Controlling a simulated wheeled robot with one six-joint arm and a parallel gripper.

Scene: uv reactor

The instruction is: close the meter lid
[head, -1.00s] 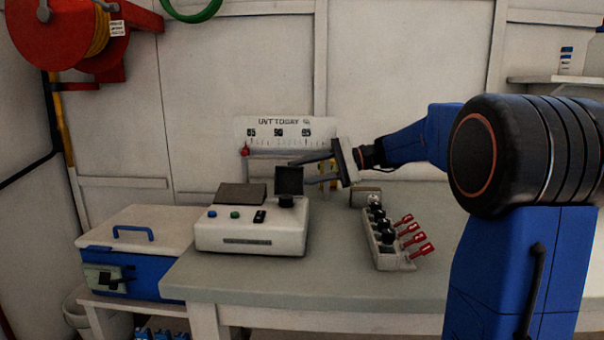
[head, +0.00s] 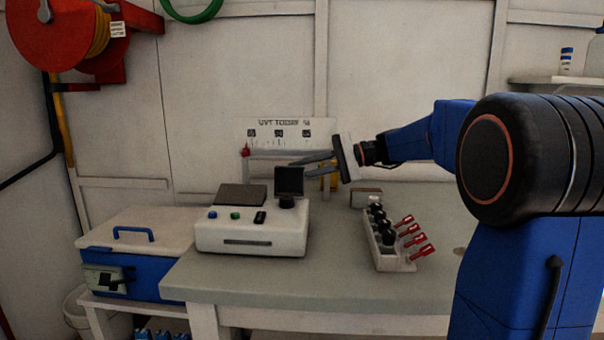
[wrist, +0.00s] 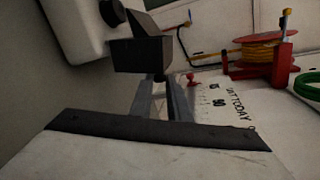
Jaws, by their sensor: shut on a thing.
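The meter (head: 250,232) is a white box with buttons on the left of the bench. Its dark square lid (head: 289,180) stands upright at the box's right end, above a round black part (head: 286,202). In the wrist view the lid (wrist: 140,54) is a dark block at the ends of my fingers. My gripper (head: 306,158) reaches in from the right, at the lid's upper edge, and is shut on the lid. My gripper (wrist: 158,84) also shows in the wrist view, but the exact contact is hidden.
A rack (head: 385,243) with black knobs and red-handled pieces stands right of the meter. A small brown box (head: 366,198) sits behind it. A scale board (head: 279,131) is at the wall behind my gripper. A blue-and-white cooler (head: 135,240) is at left. The front of the bench is clear.

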